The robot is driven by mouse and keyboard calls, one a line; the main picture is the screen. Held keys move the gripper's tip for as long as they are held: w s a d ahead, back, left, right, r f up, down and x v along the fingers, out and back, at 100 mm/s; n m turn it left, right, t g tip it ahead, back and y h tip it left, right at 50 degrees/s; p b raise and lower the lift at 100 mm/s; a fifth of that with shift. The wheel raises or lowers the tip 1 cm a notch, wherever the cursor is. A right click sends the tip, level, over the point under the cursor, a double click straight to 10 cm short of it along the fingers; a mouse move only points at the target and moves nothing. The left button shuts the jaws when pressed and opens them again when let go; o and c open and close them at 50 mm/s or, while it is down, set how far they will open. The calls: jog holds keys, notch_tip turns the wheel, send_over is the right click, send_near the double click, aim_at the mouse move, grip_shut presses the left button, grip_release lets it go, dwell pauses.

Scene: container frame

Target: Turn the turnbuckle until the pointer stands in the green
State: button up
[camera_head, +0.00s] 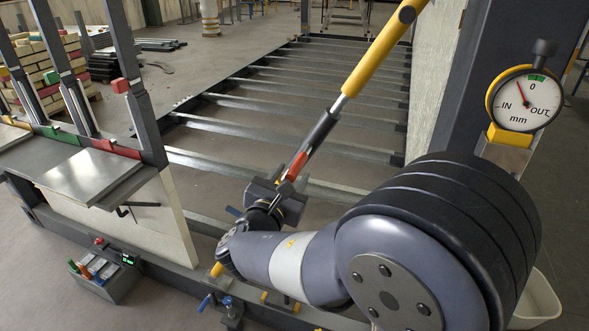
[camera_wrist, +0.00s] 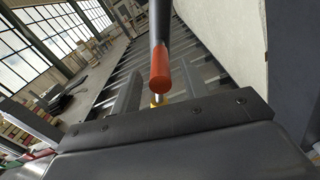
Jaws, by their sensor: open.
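The turnbuckle strut (camera_head: 378,55) slants down from the top right, yellow above, then bright metal. A dark bar with a red end (camera_head: 297,165) lies along its lower part; the red end also shows in the wrist view (camera_wrist: 160,72), centred above the gripper body. My gripper (camera_head: 279,187) is open at the red end. I cannot tell whether they touch; the gripper hides part of the strut. The dial gauge (camera_head: 528,101) at the right has a green zone (camera_head: 536,77) at 0. Its red pointer (camera_head: 521,92) stands left of the green, on the IN side.
A dark post (camera_head: 480,70) carries the gauge. A floor frame with metal crossbars (camera_head: 280,110) lies behind the strut. A panel with a grey shelf (camera_head: 95,178) and uprights stands at the left. A small tool box (camera_head: 108,280) is at the lower left, a white tub (camera_head: 538,300) at the lower right.

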aim_at(303, 158)
jog(key=shift+x, duration=1.45)
grip_shut()
